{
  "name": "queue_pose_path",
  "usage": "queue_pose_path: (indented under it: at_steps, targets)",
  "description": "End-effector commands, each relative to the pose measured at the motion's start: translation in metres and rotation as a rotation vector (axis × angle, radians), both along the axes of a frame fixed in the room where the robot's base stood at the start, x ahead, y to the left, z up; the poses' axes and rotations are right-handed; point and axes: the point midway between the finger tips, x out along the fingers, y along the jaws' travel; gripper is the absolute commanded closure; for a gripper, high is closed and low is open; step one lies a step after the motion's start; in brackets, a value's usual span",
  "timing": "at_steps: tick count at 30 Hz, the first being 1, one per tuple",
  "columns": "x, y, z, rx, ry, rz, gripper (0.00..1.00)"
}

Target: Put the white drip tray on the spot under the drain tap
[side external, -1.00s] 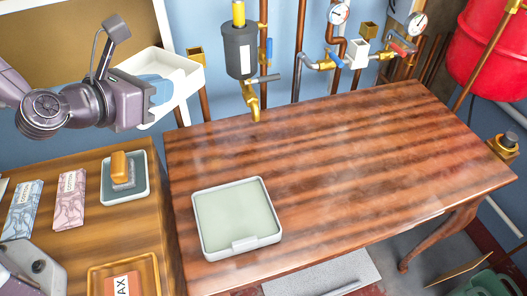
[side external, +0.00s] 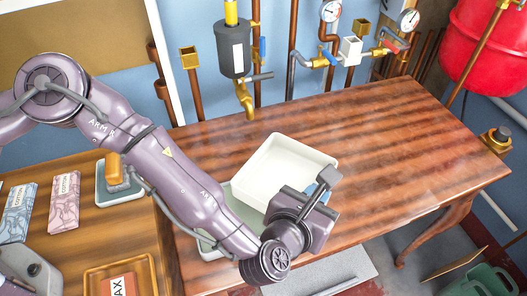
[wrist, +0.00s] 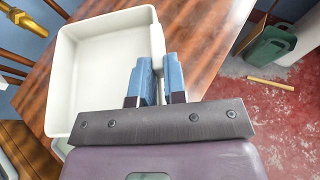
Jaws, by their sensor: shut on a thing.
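The white drip tray (side external: 285,172) is a shallow, empty, square tray held over the wooden table, tilted in the side view. It also fills the upper left of the wrist view (wrist: 105,75). My gripper (side external: 322,190) is shut on the tray's near right wall, its blue fingers (wrist: 158,68) on either side of that wall. The brass drain tap (side external: 245,100) hangs under a grey cylinder at the table's back edge, behind and left of the tray. The tabletop beneath the tap looks bare.
A shallow pale-green tray with a white rim (side external: 207,247) lies on the table, mostly hidden by my arm and the held tray. Brass valves and gauges (side external: 352,50) line the back wall. The table's right side (side external: 420,140) is clear. A side bench (side external: 85,240) stands left.

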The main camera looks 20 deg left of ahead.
Motion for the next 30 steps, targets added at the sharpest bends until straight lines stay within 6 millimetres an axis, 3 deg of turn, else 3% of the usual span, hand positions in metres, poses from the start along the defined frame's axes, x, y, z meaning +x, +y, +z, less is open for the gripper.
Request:
queue_pose_path:
  at_steps: [3,6,15,19,30]
  targets:
    - [0.007,-0.012,-0.028,0.002,0.0,0.061,1.0]
    - [0.011,-0.017,-0.042,-0.001,-0.002,0.098,1.0]
    - [0.017,-0.017,-0.057,-0.002,-0.002,0.139,1.0]
    - [0.033,0.0,-0.058,0.0,0.001,0.143,1.0]
    - [0.103,0.071,-0.059,-0.001,0.001,0.144,1.0]
